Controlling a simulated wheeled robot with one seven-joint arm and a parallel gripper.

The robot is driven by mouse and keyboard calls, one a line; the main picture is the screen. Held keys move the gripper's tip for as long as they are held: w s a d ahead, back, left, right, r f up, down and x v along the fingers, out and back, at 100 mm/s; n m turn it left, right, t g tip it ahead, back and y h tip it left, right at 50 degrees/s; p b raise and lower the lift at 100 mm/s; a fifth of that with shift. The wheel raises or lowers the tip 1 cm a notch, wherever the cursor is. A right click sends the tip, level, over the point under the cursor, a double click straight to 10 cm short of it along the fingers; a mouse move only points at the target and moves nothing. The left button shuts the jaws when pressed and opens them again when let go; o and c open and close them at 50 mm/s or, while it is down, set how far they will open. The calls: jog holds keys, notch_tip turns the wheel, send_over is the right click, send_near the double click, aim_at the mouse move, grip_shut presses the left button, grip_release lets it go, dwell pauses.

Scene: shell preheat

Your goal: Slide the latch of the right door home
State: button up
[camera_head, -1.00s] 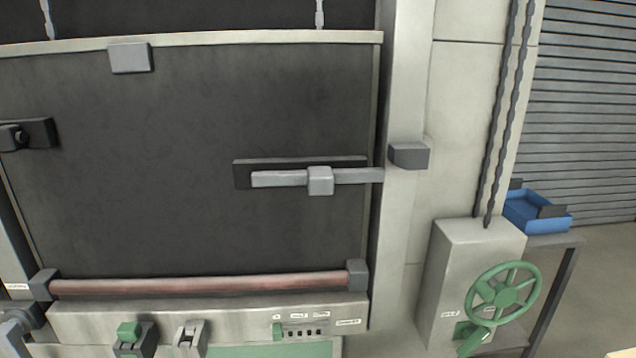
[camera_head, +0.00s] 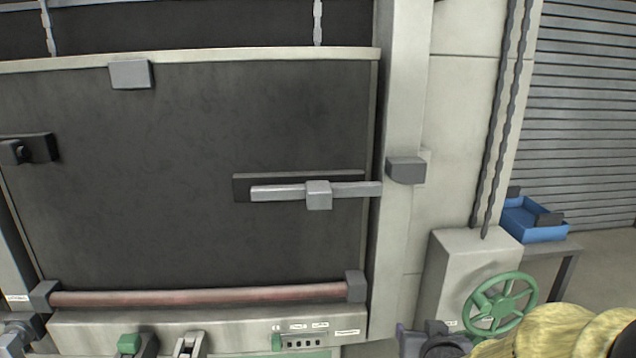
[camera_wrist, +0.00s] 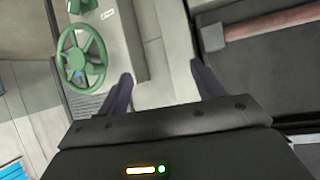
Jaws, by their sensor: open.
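The right door's latch is a pale grey sliding bar with a square grey knob (camera_head: 318,194), on a dark backing plate (camera_head: 243,187) on the dark door (camera_head: 200,130). The bar lies level, and its right end is at the door's right edge, with a gap to the dark grey keeper block (camera_head: 406,170) on the pale post. My gripper (camera_wrist: 163,84) is open and empty in the wrist view, its two dark fingers apart. In the head view my arm shows at the lower right, below and right of the latch. The latch is not visible in the wrist view.
A green handwheel (camera_head: 500,305) on a pale box stands right of the post, close to my arm. A reddish bar (camera_head: 200,296) runs along the door's bottom above a control panel (camera_head: 312,342). A blue bin (camera_head: 535,220) sits behind. Space before the latch looks clear.

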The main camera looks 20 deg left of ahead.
aim_at(319, 188)
jog(key=s+a+r+n+t+y+p, duration=0.1)
jog(key=s+a+r+t+y, duration=0.1)
jog(key=a+r, duration=0.6)
jog(key=s+a+r+n+t+y+p, duration=0.1)
jog(key=s+a+r+t+y, duration=0.2)
jog(key=a+r, duration=0.6)
jog(key=t+y, duration=0.2)
jog(key=t, duration=0.1)
jog(key=shift+s+a+n, duration=0.25)
jog(key=shift+a+n, duration=0.1)
jog(key=shift+n, duration=0.05)
jog(key=shift+a+r, duration=0.1)
jog(key=p+x, duration=0.4)
jog(key=x, duration=0.4)
jog(key=p+x, duration=0.4)
jog(key=x, duration=0.5)
jog(key=shift+r, duration=0.25)
jog(key=shift+c, duration=0.5)
